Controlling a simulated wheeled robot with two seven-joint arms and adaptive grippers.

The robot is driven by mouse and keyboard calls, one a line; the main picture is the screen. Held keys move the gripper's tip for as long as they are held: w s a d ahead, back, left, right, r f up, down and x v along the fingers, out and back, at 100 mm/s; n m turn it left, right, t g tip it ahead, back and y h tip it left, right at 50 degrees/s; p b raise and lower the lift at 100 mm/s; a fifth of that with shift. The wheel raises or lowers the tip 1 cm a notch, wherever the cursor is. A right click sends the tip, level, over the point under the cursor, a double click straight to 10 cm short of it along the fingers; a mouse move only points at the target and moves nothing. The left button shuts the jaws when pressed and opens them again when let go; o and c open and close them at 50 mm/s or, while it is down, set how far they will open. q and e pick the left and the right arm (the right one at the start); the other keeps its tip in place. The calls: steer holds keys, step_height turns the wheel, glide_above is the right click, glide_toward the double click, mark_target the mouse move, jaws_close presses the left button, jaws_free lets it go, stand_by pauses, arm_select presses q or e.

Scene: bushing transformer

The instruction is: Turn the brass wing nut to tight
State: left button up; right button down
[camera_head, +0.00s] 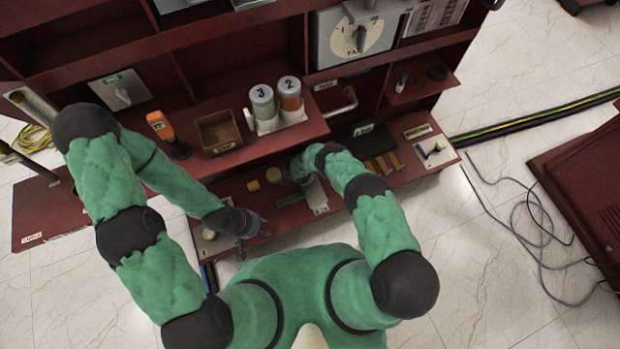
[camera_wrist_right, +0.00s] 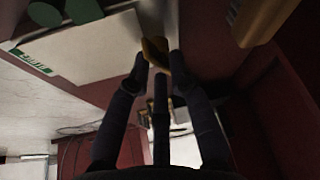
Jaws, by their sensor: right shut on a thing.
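The brass wing nut (camera_wrist_right: 154,50) shows in the right wrist view as a yellow-brown piece between my right fingertips, next to a pale plate (camera_wrist_right: 85,58). My right gripper (camera_wrist_right: 158,66) is shut on it. The fingers hide part of the nut, so its exact angle cannot be told. In the head view my right gripper (camera_head: 302,168) is over the lower shelf and mostly hidden by its own wrist. My left gripper (camera_head: 250,229) is apart from it, at the front edge of the lower shelf to the left, with its fingers spread and seemingly empty.
The dark red lower shelf (camera_head: 236,187) carries yellow knobs (camera_head: 273,175) and yellow bars (camera_head: 382,163). Above are grey and orange canisters (camera_head: 262,103), a brown open box (camera_head: 219,131) and an orange handheld device (camera_head: 163,126). Cables lie on the floor at right.

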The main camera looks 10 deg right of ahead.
steer(key=m, duration=0.2)
steer(key=w+m+g, duration=0.1)
steer(key=m, duration=0.1)
steer(key=shift+w+a+r+h, duration=0.1)
steer(key=shift+a+r+h, duration=0.05)
steer(key=shift+r+h, duration=0.2)
steer(key=shift+m, duration=0.3)
steer(key=shift+w, duration=0.1)
steer(key=c, duration=1.3)
jaws_free()
steer(key=shift+s+f+g, duration=0.15)
steer(key=shift+s+g, duration=0.15)
steer(key=shift+r, duration=0.3)
steer(key=a, duration=0.4)
steer(key=s+a, duration=0.1)
steer(key=a, duration=0.3)
steer(key=s+a, duration=0.1)
steer(key=a, duration=0.3)
steer(key=shift+s+r, duration=0.25)
